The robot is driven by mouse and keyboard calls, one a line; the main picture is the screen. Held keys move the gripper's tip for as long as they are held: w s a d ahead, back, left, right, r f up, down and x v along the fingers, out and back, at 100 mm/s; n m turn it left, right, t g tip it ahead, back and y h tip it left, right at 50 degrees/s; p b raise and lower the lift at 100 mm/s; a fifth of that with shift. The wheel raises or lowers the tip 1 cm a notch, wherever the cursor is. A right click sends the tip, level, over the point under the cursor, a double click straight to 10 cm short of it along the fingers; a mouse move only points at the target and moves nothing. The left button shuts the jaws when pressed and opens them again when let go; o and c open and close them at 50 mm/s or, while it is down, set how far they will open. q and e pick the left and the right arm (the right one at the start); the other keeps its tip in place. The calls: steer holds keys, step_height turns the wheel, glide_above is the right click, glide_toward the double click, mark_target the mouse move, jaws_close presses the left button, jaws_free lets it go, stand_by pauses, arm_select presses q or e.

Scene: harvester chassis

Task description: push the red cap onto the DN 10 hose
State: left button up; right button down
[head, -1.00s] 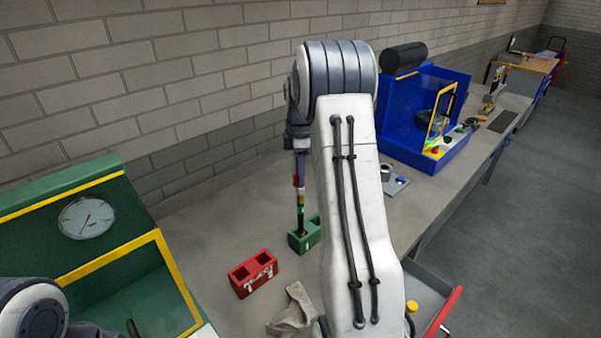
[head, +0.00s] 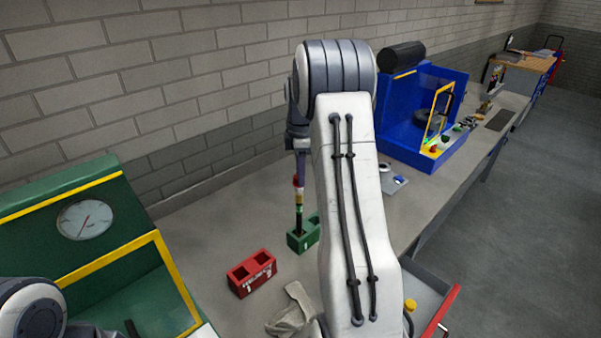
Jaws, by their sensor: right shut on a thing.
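My right gripper (head: 299,170) points down at the wall side of the bench, partly hidden by my own white arm. It is shut on the small red cap (head: 296,181), which shows at its fingertips. A dark hose (head: 299,217) stands upright directly below, with coloured bands near its upper end. Its lower end is in a green two-hole block (head: 297,241). The cap is in line with the hose top; I cannot tell how far it is over it. My left gripper is out of view; only part of that arm shows at lower left.
A red two-hole block (head: 250,274) and a grey cloth (head: 291,312) lie in front. A green cabinet with a gauge (head: 85,220) stands left. A blue test box (head: 400,125) stands right. An open drawer (head: 424,290) juts out at lower right. The bench between is clear.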

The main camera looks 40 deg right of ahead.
steer(key=shift+f, duration=0.1)
steer(key=shift+f+b, duration=0.7)
steer(key=shift+f, duration=0.6)
steer(key=shift+c, duration=2.1)
jaws_free()
steer(key=shift+r, duration=0.1)
step_height(320, 180, up, 9)
steer(key=shift+r+b, duration=0.1)
steer(key=shift+b, duration=0.95)
steer(key=shift+r, duration=0.6)
